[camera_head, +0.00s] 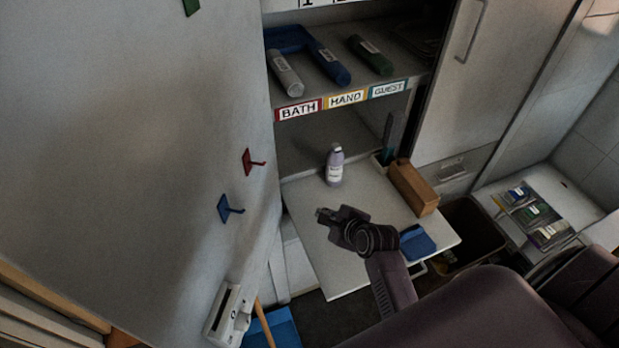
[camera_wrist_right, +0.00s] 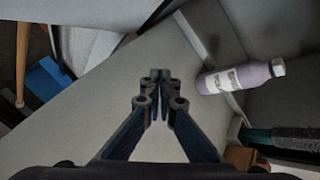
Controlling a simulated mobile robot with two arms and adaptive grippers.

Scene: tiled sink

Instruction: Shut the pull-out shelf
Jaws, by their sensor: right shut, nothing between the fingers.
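The pull-out shelf (camera_head: 325,265) is a pale flat board that sticks out of the cabinet, below the labelled shelf, in the head view. Its surface (camera_wrist_right: 80,125) fills much of the right wrist view. My right gripper (camera_head: 322,215) is over the board, shut and empty, with its fingers pointing left in the head view; in the wrist view its fingertips (camera_wrist_right: 160,76) meet. I cannot tell whether it touches the board. A lilac bottle (camera_head: 335,165) stands on the board near the back; it also shows in the wrist view (camera_wrist_right: 238,77). My left gripper is not in view.
On the board are a brown box (camera_head: 413,187) and a blue item (camera_head: 417,243), partly hidden by my arm. Rolled items lie on the shelf (camera_head: 345,115) above. An open door (camera_head: 140,150) with hooks stands left. A dark bin (camera_head: 468,235) is right.

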